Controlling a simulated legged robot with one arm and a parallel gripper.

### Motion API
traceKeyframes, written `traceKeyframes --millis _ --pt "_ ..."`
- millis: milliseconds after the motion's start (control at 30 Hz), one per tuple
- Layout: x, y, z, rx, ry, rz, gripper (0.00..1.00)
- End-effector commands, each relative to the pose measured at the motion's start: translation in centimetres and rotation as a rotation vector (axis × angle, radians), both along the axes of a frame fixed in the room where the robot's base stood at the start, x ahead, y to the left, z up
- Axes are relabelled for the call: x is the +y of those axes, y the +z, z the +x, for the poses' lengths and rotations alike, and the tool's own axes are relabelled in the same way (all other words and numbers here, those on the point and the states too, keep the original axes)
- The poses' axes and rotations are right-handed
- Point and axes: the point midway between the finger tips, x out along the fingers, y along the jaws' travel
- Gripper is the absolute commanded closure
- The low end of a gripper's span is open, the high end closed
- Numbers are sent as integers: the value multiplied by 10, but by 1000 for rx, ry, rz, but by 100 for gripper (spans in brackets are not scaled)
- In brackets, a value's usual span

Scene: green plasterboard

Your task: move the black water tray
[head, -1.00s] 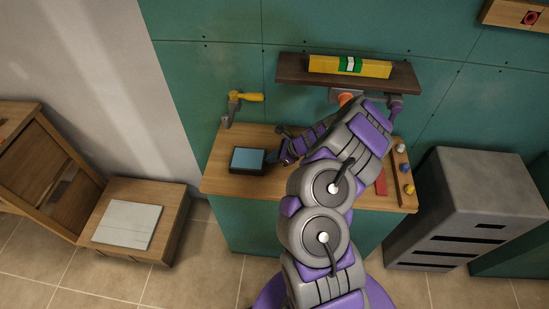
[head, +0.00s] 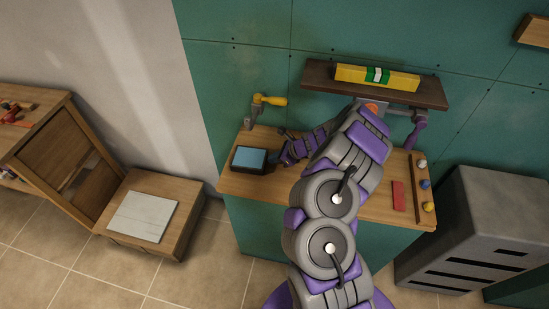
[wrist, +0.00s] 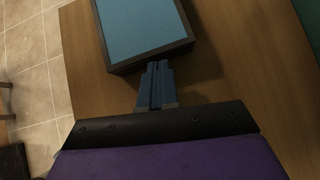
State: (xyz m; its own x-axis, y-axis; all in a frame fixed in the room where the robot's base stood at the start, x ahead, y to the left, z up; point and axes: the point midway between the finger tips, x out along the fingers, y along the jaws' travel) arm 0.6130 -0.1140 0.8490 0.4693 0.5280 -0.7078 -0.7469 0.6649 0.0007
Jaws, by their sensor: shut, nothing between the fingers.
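The black water tray (head: 234,166), a square dark tray with blue water inside, sits on the left part of the wooden bench top. It also fills the top of the wrist view (wrist: 182,50), partly cut off by the frame edge. My gripper (head: 275,157) is just right of the tray. In the wrist view my gripper (wrist: 158,66) has its blue fingers shut together, with nothing between them. The fingertips are at the tray's near edge, touching it or very close. My arm hides part of the bench top.
A yellow-handled crank (head: 270,101) is on the green wall behind the tray. A shelf (head: 320,81) with a yellow level (head: 350,76) hangs above the bench. A red block (head: 398,196) and coloured knobs (head: 425,184) are at the right. A low wooden box (head: 188,205) stands left, across open floor.

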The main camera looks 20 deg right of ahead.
Motion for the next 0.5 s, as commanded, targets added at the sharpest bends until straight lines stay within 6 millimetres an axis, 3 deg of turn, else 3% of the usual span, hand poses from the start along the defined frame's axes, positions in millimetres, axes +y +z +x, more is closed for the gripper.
traceKeyframes --millis 233,500 --pt "-21 2 -20 2 -1 1 100" --pt "-49 44 -45 -1 1 0 100"
